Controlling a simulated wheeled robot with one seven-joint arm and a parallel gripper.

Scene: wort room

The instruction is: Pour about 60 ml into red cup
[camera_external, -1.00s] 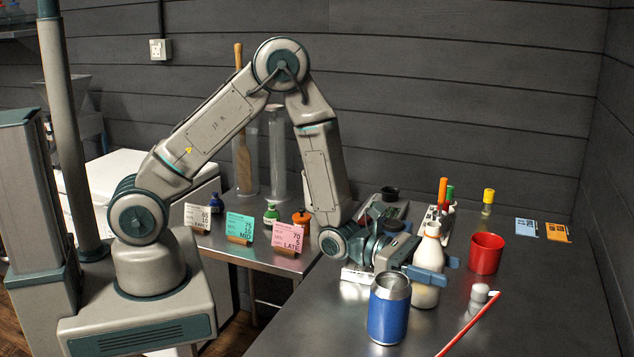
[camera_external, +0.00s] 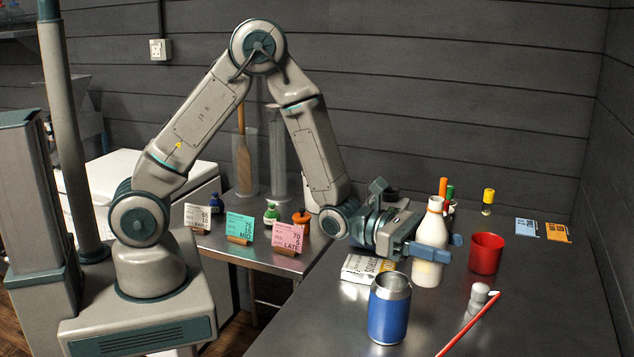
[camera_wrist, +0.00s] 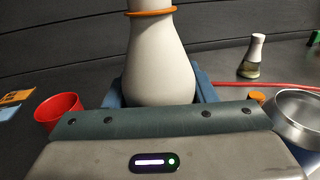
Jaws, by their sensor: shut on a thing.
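The red cup (camera_external: 486,253) stands upright on the steel bench, right of my gripper; it also shows at the left in the wrist view (camera_wrist: 60,116). A white bottle (camera_external: 433,225) with an orange ring near its neck is upright between the blue fingers of my gripper (camera_external: 430,252). The gripper is shut on it. In the wrist view the bottle (camera_wrist: 158,70) fills the middle, with its lower part hidden behind the gripper body. The bottle is apart from the cup, to its left. Its content level is not clear.
A blue can (camera_external: 389,308) stands in front of the gripper. A red rod (camera_external: 470,324) and a small grey-capped flask (camera_external: 478,297) are at front right. Capped tubes (camera_external: 443,190) and a yellow-capped vial (camera_external: 488,200) stand behind. Blue and orange cards (camera_external: 541,229) lie far right.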

